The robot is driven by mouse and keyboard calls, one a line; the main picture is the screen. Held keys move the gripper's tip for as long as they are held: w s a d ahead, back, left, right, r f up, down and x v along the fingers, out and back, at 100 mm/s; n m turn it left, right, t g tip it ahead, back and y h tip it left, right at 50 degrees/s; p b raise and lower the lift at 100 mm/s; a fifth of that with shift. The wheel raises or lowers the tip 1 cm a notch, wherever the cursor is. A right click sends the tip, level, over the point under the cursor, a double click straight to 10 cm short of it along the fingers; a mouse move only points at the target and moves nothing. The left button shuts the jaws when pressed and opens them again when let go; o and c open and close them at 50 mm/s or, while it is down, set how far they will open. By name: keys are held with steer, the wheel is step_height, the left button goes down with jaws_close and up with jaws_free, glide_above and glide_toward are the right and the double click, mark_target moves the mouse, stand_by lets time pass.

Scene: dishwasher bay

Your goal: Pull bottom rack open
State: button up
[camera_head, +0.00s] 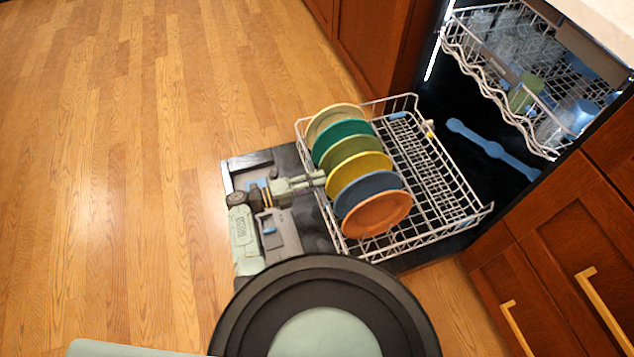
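The bottom rack (445,232) is a pale wire basket. It stands well out of the dishwasher, over the lowered door (286,158). Several coloured plates (376,214) stand in a row along its front side. My gripper (322,178) reaches in from the left, with its fingertips at the rack's front edge, beside the yellow and green plates. The fingers lie close together; whether they are shut on the rack's wire or only touching it cannot be told from this view.
The upper rack (468,48) holds glasses and cups and hangs inside the dishwasher. A blue spray arm (492,149) shows below it. Wooden cabinets (560,235) with brass handles flank the opening. The wood floor (110,150) on the left is clear.

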steer(key=shift+o, duration=0.8)
steer(key=v, duration=1.2)
